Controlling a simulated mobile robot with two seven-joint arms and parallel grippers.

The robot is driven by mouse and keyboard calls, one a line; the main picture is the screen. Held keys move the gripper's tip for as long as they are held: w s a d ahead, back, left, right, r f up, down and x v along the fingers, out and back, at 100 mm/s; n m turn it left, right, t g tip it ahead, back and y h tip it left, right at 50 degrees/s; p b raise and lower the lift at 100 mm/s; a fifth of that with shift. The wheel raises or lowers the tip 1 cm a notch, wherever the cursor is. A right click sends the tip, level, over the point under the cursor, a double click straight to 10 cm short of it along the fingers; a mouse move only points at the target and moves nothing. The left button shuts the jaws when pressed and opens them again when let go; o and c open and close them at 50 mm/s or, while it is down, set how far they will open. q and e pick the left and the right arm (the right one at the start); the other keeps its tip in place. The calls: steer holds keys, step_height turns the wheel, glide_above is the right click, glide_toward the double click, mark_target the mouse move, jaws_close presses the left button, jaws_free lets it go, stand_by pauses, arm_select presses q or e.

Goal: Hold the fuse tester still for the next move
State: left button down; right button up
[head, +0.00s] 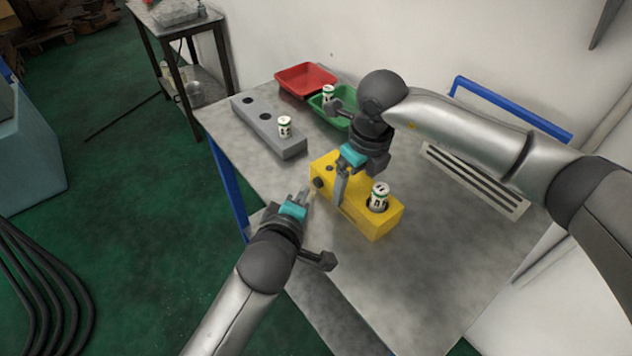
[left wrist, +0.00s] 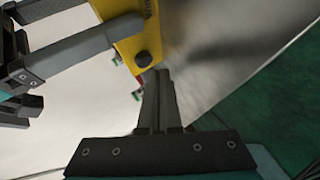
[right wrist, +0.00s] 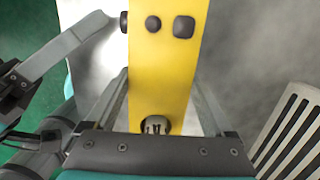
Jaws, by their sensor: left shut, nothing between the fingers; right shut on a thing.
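The fuse tester, a yellow block (head: 372,222), stands on the metal table. A white and green fuse (head: 379,197) sits upright in its near end; its top shows in the right wrist view (right wrist: 156,125). A dark knob (left wrist: 143,58) sticks out of the tester's side at the far end. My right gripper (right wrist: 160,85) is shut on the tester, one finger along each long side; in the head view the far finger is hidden. My left gripper (head: 304,194) is shut and empty, its tips close to the knob. I cannot tell whether they touch it.
A grey rack (head: 270,132) with holes holds one fuse (head: 285,127). Behind it are a red tray (head: 306,80) and a green tray (head: 337,121), with another fuse (head: 328,93) at the green one. A slotted grey panel (head: 475,180) lies right. The table front is clear.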

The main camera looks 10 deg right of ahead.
arm_select(q)
steer(key=shift+d, duration=0.1)
steer(key=shift+w+d, duration=0.2)
steer(key=shift+d, duration=0.1)
steer(key=shift+w+d, duration=0.3)
steer(key=shift+d, duration=0.25)
arm_select(e)
steer(key=shift+a, duration=0.1)
stand_by(1.0)
arm_select(q)
steer(key=shift+s+a, duration=0.55)
steer(key=shift+a, duration=0.35)
steer(key=shift+s+a, duration=0.4)
steer(key=shift+a, duration=0.35)
steer(key=shift+s+a, duration=0.45)
steer(key=shift+a, duration=0.25)
steer(key=shift+s+a, duration=0.4)
steer(key=shift+a, duration=0.35)
